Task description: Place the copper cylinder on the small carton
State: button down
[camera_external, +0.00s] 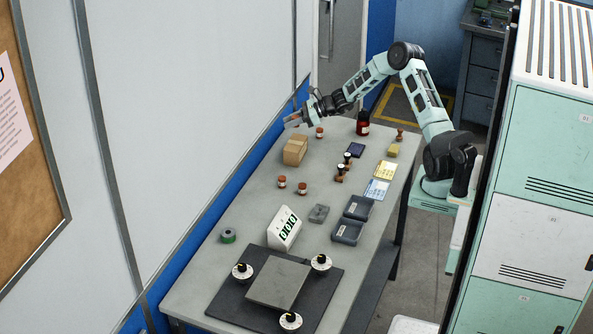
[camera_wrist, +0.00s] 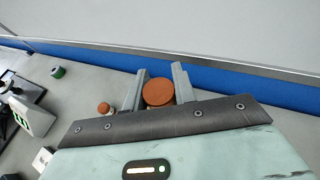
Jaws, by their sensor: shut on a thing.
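My gripper (camera_external: 293,120) is shut on the copper cylinder (camera_wrist: 158,92), whose flat, round orange-brown end shows between the two grey fingers in the wrist view. In the external view the cylinder (camera_external: 293,118) is a small reddish patch at the fingertips, held up off the table near the wall side. The small carton (camera_external: 295,152), a brown box, sits on the table just below the gripper in that picture. The two look apart, but I cannot tell whether the cylinder is straight above the carton. The carton cannot be made out in the wrist view.
Small brown-topped jars (camera_external: 302,188) stand on the grey table (camera_external: 260,205); one (camera_external: 320,132) is near the carton. A white display (camera_external: 284,228) and black mat (camera_external: 225,300) are at the front.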

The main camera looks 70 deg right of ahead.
aim_at(291, 144)
notch_tip(291, 144, down, 7)
jog(key=shift+f+p, duration=0.15)
jog(key=shift+p, duration=0.55)
jog(key=shift+f, duration=0.15)
jog(key=c, duration=1.1)
grip_release()
jog(key=shift+a, duration=0.1)
